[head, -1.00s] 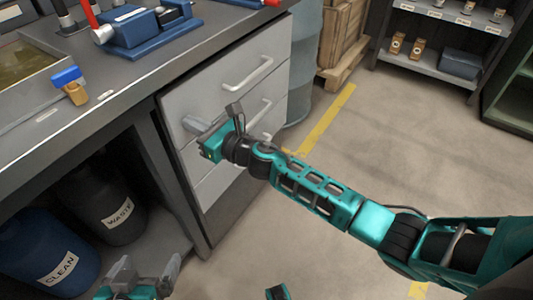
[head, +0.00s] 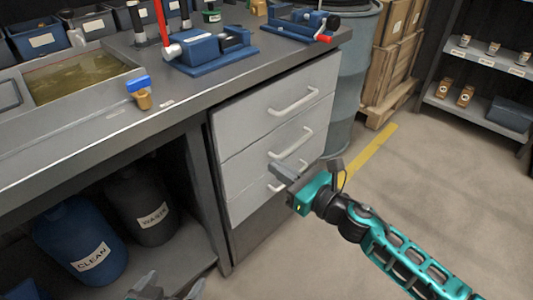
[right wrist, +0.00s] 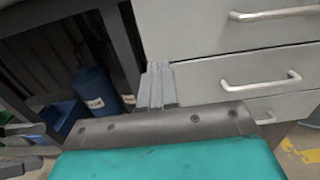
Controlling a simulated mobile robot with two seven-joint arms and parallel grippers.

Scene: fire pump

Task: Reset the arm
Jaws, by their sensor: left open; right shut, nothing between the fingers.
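My right arm reaches in from the lower right in the head view. Its teal gripper (head: 281,173) is shut and empty, in front of the lower part of the grey drawer unit (head: 262,130). In the right wrist view the shut grey fingers (right wrist: 157,86) point toward the drawer fronts; I cannot tell how far apart they are. The tips of my left gripper (head: 168,291) show at the bottom edge of the head view, open; the rest of that arm is out of frame.
The workbench (head: 185,108) carries a blue vise-like device (head: 205,50), a liquid-filled basin (head: 85,77) and a blue-topped brass part (head: 142,95). Under it stand a CLEAN container (head: 80,240) and a WASTE container (head: 143,205). Open floor (head: 440,180) lies to the right.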

